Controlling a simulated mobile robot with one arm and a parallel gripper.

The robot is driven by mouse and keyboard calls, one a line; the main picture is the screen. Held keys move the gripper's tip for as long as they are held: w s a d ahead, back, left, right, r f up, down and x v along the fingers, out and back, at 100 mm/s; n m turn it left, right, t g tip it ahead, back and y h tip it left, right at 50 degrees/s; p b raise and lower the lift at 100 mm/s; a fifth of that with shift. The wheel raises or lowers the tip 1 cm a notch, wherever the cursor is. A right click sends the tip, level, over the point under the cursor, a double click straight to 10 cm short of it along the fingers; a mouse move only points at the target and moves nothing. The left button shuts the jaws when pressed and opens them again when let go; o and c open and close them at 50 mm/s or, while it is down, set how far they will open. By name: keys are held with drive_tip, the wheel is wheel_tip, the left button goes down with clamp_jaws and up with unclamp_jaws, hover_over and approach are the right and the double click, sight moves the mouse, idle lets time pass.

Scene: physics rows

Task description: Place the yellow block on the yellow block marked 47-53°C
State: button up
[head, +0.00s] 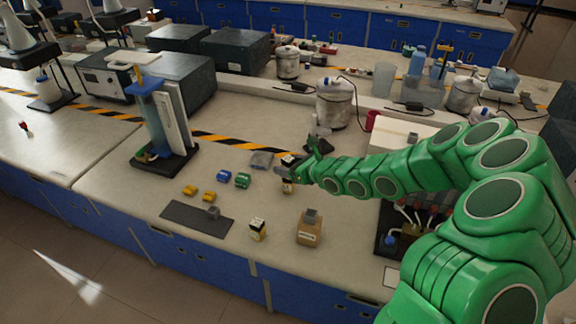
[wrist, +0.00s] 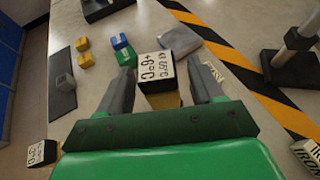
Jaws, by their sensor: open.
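My gripper (head: 287,172) is open and points down at the table, with its fingers on either side of a yellow block with a white, black-lettered label (wrist: 160,68). In the head view only part of this block (head: 288,187) shows below the gripper. I cannot read its label surely. Another yellowish labelled block (head: 258,229) stands near the front edge; the wrist view shows a labelled block (wrist: 42,152) at lower left. Two small plain yellow blocks (head: 189,190) (head: 208,196) lie on the table to the left; they also show in the wrist view (wrist: 82,44) (wrist: 85,60).
A blue block (head: 224,176) and a green block (head: 243,180) lie left of my gripper. A dark mat (head: 190,217) with a grey piece (head: 213,212) and a brown box (head: 309,232) are in front. A stand (head: 165,158) is at left.

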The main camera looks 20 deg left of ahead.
drive_tip(key=v, duration=1.1)
drive_tip(key=shift+d, duration=0.25)
drive_tip(key=shift+s+r, duration=0.1)
